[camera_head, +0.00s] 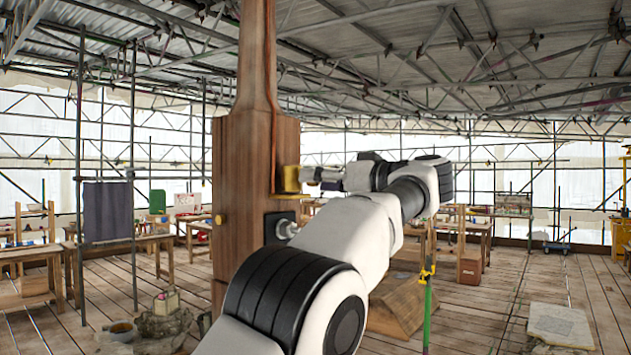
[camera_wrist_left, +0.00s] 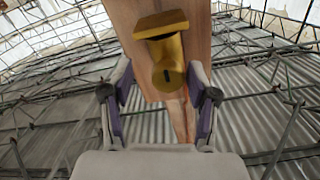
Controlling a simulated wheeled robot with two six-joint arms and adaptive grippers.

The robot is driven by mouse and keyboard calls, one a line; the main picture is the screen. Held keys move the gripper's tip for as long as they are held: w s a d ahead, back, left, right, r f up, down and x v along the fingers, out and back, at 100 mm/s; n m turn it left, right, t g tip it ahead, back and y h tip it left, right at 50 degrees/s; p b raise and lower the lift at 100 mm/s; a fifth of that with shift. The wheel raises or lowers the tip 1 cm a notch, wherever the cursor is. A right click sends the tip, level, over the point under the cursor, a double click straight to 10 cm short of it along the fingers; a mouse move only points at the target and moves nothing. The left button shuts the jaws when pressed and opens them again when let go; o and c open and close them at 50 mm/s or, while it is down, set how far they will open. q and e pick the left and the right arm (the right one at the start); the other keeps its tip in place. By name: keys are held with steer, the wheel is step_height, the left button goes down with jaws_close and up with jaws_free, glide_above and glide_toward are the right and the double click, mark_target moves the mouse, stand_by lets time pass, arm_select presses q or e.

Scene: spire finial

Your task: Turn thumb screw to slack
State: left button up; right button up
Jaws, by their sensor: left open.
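A tall wooden spire post (camera_head: 240,160) stands left of centre in the head view. A brass fitting (camera_head: 290,180) sits on its right side. In the wrist view this fitting shows a flat plate (camera_wrist_left: 161,22) and a rounded brass part with a dark slot (camera_wrist_left: 167,75), which may be the thumb screw. My left gripper (camera_head: 308,175) reaches the fitting from the right. In the wrist view its purple-padded fingers (camera_wrist_left: 160,95) are open, one on each side of the rounded part, with gaps visible. My right gripper is not in view.
Below the fitting, a black plate with a grey knob (camera_head: 280,228) is on the post, close to my arm. A small brass knob (camera_head: 219,220) is on the post's left face. Workbenches (camera_head: 40,258) stand behind; the plank floor at right (camera_head: 500,290) is mostly clear.

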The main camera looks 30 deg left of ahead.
arm_select(q)
steer(key=shift+s+a+r, duration=0.15)
steer(key=shift+a, duration=0.4)
steer(key=shift+s+a+r, duration=0.15)
steer(key=shift+s, duration=0.3)
steer(key=shift+w, duration=0.2)
steer(key=c, duration=0.4)
steer(key=shift+w, duration=0.15)
steer(key=c, duration=0.6)
jaws_close()
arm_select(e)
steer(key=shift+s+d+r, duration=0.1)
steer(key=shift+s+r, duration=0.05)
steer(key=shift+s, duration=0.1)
